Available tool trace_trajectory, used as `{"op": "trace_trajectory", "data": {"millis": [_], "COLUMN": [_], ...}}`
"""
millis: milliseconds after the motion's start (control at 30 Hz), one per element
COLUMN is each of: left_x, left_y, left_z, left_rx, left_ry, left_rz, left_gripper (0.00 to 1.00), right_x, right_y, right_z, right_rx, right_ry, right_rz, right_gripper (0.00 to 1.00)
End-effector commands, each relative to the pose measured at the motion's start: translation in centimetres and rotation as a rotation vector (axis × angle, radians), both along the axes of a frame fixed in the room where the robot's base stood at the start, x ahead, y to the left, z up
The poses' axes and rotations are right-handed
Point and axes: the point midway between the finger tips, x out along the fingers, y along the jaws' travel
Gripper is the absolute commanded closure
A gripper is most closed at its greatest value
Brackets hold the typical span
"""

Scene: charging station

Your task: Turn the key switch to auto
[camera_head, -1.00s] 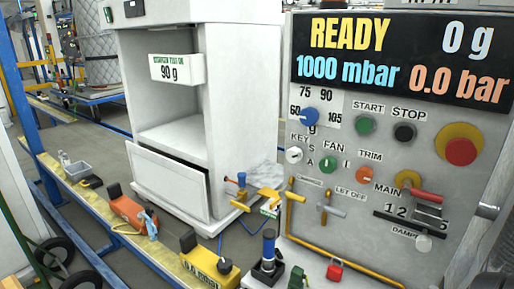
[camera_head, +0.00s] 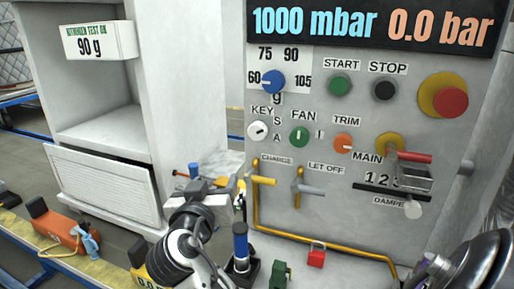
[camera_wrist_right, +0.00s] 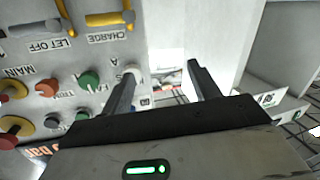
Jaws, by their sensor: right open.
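The key switch (camera_head: 257,131) is a small white round knob under the KEY label on the grey panel, with the letters S and A to its right. Its pointer is too small to read surely. In the right wrist view the white knob (camera_wrist_right: 132,71) shows by the left-hand finger's tip; I cannot tell whether they touch. My right gripper (camera_head: 222,190) is below and left of the knob in the head view. Its two dark fingers (camera_wrist_right: 160,78) are spread, with nothing held between them. My left gripper is not in view.
The green fan knob (camera_head: 299,135) is right of the key. The yellow charge handle (camera_head: 263,181) and grey let-off handle (camera_head: 309,189) are below. A white cabinet (camera_head: 178,90) stands left. A blue-topped part (camera_head: 240,244) stands below the panel.

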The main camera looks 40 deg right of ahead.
Motion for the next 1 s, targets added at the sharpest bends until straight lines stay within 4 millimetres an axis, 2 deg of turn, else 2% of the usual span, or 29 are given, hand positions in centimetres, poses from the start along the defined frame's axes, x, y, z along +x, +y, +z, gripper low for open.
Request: {"op": "trace_trajectory", "data": {"millis": [33, 100, 233, 433, 567, 1000], "left_x": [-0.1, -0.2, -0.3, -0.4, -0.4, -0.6], "left_y": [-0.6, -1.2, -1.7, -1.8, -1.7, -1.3], "left_z": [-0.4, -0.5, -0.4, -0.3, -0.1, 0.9], "left_rx": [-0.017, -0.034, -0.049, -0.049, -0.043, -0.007], "left_ry": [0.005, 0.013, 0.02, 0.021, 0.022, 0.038], "left_rz": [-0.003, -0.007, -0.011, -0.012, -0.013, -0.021], "left_gripper": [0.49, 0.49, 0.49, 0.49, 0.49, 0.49], "right_x": [-0.8, -1.9, -3.1, -3.2, -2.6, 1.6], "right_y": [-0.5, -1.1, -1.6, -1.9, -3.0, -11.2], "right_z": [1.8, 3.7, 5.3, 5.5, 5.7, 5.8], "right_rx": [0.023, 0.047, 0.069, 0.07, 0.065, 0.063], "right_ry": [-0.081, -0.161, -0.234, -0.241, -0.238, -0.237], "right_rz": [-0.078, -0.164, -0.242, -0.252, -0.251, -0.252], "right_gripper": [0.39, 0.39, 0.39, 0.39, 0.39, 0.39]}}
